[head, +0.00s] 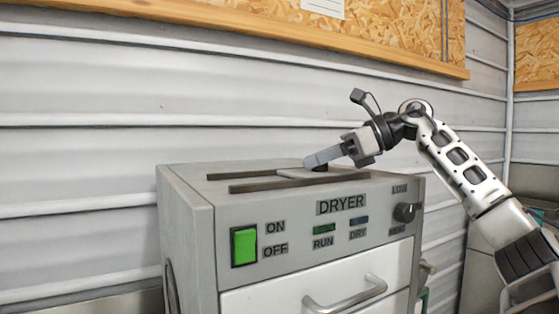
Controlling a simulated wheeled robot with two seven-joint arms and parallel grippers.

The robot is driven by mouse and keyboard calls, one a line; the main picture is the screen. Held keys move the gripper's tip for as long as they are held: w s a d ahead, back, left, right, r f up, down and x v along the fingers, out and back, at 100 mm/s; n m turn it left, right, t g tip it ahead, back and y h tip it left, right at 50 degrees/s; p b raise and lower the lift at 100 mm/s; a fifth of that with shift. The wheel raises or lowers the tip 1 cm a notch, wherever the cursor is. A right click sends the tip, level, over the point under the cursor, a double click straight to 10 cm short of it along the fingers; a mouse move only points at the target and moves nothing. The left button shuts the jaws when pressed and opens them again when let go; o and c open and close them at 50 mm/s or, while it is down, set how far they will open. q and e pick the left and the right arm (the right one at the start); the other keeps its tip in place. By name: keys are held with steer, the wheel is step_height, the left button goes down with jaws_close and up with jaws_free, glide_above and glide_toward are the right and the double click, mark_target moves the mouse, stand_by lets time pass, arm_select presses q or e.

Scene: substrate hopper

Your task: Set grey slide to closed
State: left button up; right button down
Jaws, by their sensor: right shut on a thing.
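The grey slide (296,173) is a flat plate between two dark rails on top of the grey dryer cabinet (190,190). A dark knob or handle (318,168) stands at its right part. My right gripper (312,162) comes in from the right, low over the slide, with its fingertips at the dark handle and shut on it. The fingers hide part of the handle and of the slide's right end. I cannot tell from this angle how far the slide is along its rails. My left gripper is not in view.
The dryer front carries a lit green ON/OFF switch (244,246), a round heat knob (404,212) and a white drawer with a metal handle (345,296). A grey corrugated wall (90,150) stands behind. The left part of the cabinet top is clear.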

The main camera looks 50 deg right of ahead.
steer(key=shift+d+r, duration=0.1)
steer(key=shift+d, duration=0.15)
steer(key=c, duration=1.1)
jaws_free()
steer(key=shift+s+d, duration=0.1)
steer(key=shift+s, duration=0.05)
steer(key=p+v, duration=0.2)
steer(key=v, duration=1.3)
steer(key=shift+s+p, duration=0.2)
steer(key=shift+p, duration=0.15)
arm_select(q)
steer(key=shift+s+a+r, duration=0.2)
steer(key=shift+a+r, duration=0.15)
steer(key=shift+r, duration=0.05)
arm_select(e)
steer(key=shift+s+d, duration=0.2)
steer(key=shift+s, duration=0.05)
